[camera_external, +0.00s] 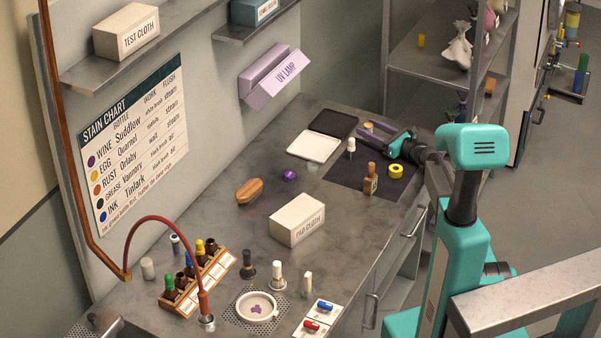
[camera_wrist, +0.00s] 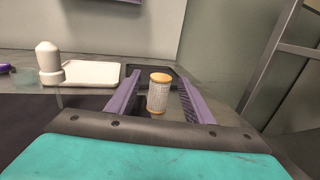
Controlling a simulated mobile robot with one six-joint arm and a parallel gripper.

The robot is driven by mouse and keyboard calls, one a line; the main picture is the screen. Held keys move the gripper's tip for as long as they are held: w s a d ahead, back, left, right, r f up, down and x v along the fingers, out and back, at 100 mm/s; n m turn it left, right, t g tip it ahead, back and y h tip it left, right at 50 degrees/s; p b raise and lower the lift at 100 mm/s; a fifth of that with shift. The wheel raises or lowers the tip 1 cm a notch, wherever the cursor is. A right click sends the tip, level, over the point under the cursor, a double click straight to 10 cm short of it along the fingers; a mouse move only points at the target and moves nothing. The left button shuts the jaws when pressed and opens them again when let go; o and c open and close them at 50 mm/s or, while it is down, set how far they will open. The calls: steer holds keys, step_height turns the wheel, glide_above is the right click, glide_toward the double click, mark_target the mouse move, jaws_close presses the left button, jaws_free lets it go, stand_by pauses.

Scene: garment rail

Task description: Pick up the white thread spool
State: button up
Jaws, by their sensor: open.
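The white thread spool (camera_wrist: 158,97) has wooden-coloured end caps and stands upright in the wrist view, between the two purple fingers of my gripper (camera_wrist: 160,84). The fingers are open, with visible gaps on both sides of the spool. In the external view my gripper (camera_external: 380,133) is low over the far right end of the counter, near the dark mat.
Metal shelving (camera_external: 425,82) rises behind.

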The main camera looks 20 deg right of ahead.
mark_target(368, 125)
steer(key=shift+w+a, duration=0.3)
steer(key=shift+w, duration=0.25)
steer(key=c, duration=1.1)
steer(key=shift+r, duration=0.1)
steer(key=shift+r+b, duration=0.3)
steer(key=shift+r, duration=0.45)
steer(key=shift+s+r+b, duration=0.1)
steer(key=shift+r+b, duration=0.25)
steer(key=shift+r, duration=0.6)
steer(key=s+b, duration=0.1)
steer(key=s, duration=0.4)
steer(key=s+r+b, duration=0.1)
steer(key=s, duration=0.4)
steer(key=s+a+b, duration=0.1)
steer(key=s, duration=0.4)
steer(key=shift+s+r, duration=0.2)
steer(key=shift+s, duration=0.2)
